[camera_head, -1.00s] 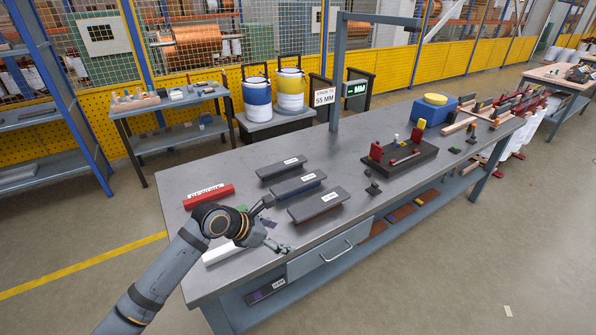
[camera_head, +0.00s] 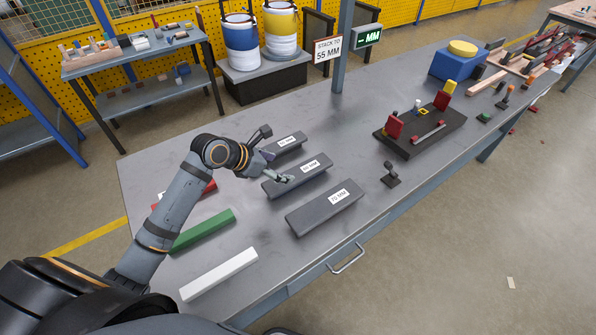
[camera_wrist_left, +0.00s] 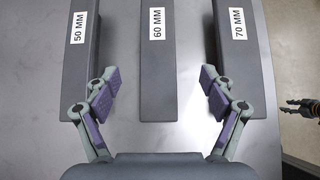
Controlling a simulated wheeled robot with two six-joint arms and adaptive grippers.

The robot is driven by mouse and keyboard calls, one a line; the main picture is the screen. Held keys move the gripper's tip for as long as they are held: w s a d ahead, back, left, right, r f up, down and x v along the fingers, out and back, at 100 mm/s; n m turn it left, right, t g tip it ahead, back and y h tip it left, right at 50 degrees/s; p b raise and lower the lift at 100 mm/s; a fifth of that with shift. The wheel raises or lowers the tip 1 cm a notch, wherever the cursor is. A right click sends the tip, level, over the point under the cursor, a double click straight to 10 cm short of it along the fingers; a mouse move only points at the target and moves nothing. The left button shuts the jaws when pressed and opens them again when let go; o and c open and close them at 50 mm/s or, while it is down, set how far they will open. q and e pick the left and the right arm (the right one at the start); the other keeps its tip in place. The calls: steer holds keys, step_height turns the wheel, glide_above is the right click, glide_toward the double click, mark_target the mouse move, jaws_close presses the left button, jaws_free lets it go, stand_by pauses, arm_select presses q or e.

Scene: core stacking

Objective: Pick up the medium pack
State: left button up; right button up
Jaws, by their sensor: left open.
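Three dark grey packs lie side by side on the bench. The medium pack (camera_head: 308,172), in the middle, reads 60 MM in the left wrist view (camera_wrist_left: 158,75). The 50 MM pack (camera_head: 290,142) lies behind it and the 70 MM pack (camera_head: 325,208) in front. My left gripper (camera_head: 273,156) is open and empty above the packs. In the left wrist view its fingers (camera_wrist_left: 158,84) straddle the 60 MM pack, one over each neighbouring pack. My right gripper (camera_wrist_left: 298,107) shows small at that view's right edge; its jaws are unclear.
White (camera_head: 218,274), green (camera_head: 203,231) and red (camera_head: 207,188) bars lie on the left of the bench (camera_head: 275,245). A black fixture with red blocks (camera_head: 405,146) and a small dark stand (camera_head: 391,175) are to the right. Gaps separate the packs.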

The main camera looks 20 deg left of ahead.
mark_target(299, 172)
arm_select(q)
steer(key=x, duration=0.3)
steer(key=shift+w+a+f, duration=0.1)
steer(key=shift+w+a, duration=0.05)
steer(key=shift+w, duration=0.05)
steer(key=shift+w+f, duration=0.2)
steer(key=shift+d+f, duration=0.15)
steer(key=shift+d, duration=0.15)
steer(key=x, duration=0.4)
steer(key=shift+a+f, duration=0.1)
steer(key=shift+w+f, duration=0.2)
steer(key=shift+w, duration=0.05)
arm_select(e)
steer(key=shift+w+a+f, duration=0.3)
steer(key=shift+w+a, duration=0.15)
steer(key=shift+w, duration=0.35)
arm_select(q)
steer(key=shift+s, duration=0.1)
steer(key=shift+c, duration=0.7)
steer(key=c, duration=1)
steer(key=shift+r, duration=0.1)
jaws_close()
arm_select(e)
steer(key=shift+w+d, duration=0.2)
steer(key=shift+w, duration=0.1)
